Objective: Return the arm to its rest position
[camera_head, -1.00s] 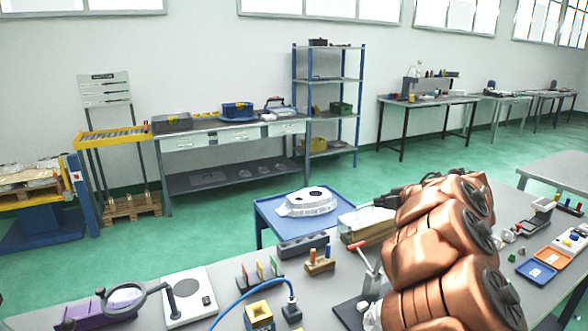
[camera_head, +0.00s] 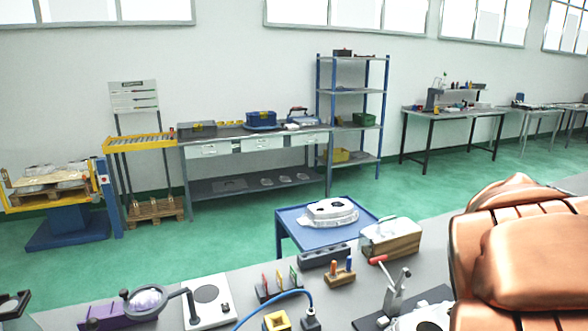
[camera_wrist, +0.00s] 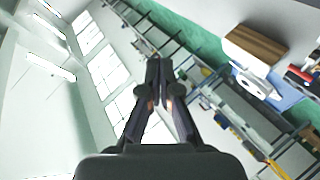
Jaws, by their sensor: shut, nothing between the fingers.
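My arm, copper-coloured, fills the lower right of the head view, over the right part of the grey workbench (camera_head: 240,262). My gripper is outside the head view. In the wrist view my gripper (camera_wrist: 159,62) has its dark fingers together, with nothing held between them.
On the bench stand a magnifier (camera_head: 147,300), a toggle clamp (camera_head: 397,295) and a wood-and-white block (camera_head: 391,238). A blue cart (camera_head: 290,222) with a white casting (camera_head: 331,212) stands behind. Green floor (camera_head: 225,232) is open beyond.

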